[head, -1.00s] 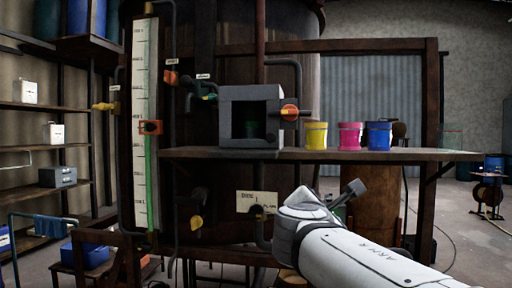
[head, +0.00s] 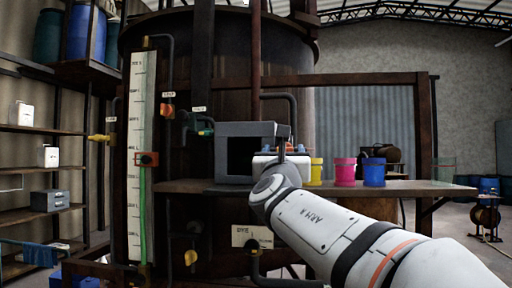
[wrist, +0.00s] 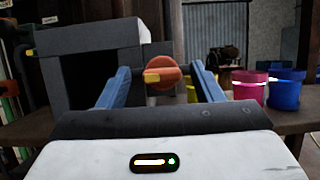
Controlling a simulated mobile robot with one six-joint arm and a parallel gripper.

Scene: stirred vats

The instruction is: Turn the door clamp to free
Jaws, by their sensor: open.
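The door clamp (wrist: 166,72) is a round orange-red knob with a yellow tab, at the right side of the grey box (wrist: 95,50). In the wrist view my gripper (wrist: 162,70) is open, with one blue finger to each side of the knob. I cannot tell whether the fingers touch it. In the head view my gripper (head: 283,152) is just right of the grey box (head: 232,130) and hides most of the knob. The box front shows a dark opening.
The box stands on a shelf (head: 420,189). Yellow (head: 316,172), pink (head: 345,172) and blue (head: 374,172) pots stand to its right, close to my gripper. A tall level gauge (head: 140,200) and pipes with valves are at left, before a large dark vat (head: 225,50).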

